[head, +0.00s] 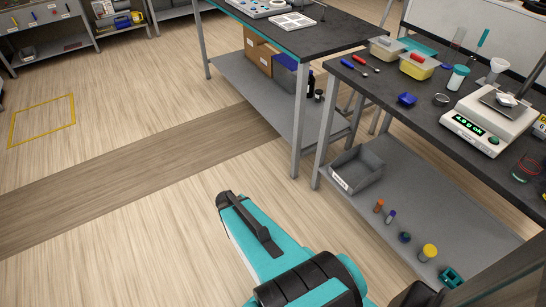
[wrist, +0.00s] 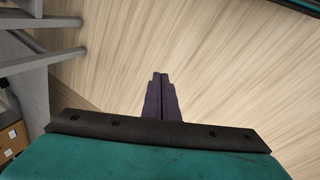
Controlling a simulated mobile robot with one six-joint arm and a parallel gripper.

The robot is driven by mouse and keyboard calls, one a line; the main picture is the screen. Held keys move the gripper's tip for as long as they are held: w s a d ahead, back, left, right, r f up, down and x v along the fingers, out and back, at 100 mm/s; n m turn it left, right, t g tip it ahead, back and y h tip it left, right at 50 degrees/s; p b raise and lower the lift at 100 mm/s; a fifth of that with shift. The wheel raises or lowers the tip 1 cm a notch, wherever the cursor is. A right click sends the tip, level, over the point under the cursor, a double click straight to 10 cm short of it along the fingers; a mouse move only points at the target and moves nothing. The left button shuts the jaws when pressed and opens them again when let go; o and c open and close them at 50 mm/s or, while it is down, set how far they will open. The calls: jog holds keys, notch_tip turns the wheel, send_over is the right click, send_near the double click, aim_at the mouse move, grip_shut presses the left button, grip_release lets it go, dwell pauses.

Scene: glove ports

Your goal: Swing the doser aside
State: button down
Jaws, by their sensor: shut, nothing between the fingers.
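I cannot make out a doser for certain in either view. A white balance (head: 488,122) with a lit green display stands on the dark bench at the right. A small white item (head: 507,99) sits on its pan, and a white funnel shape (head: 498,66) shows just behind it. My gripper (wrist: 160,76) shows in the wrist view with its dark fingers together and empty, over bare wooden floor. It is apart from the bench. In the head view my teal arm is low in the middle, and the fingers cannot be made out there.
The dark bench top (head: 400,90) also carries tubs, a teal-lidded jar (head: 457,78) and a blue piece (head: 407,99). Its lower shelf holds a grey bin (head: 357,170) and several small items. Another bench (head: 310,38) stands behind. The floor (head: 110,200) at left is clear.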

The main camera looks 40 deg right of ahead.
jog(key=s+a+f+g+y+b, duration=0.1)
jog(key=s+a+f+g, duration=0.1)
jog(key=s+a, duration=0.8)
jog(key=s+a+f+m+g+y, duration=0.1)
jog(key=s+a+f+g+y, duration=0.1)
jog(key=s+a, duration=0.8)
jog(key=shift+a+f+m+g+b, duration=0.35)
jog(key=shift+f+g, duration=0.35)
jog(key=shift+g, duration=0.5)
jog(key=shift+d, duration=0.15)
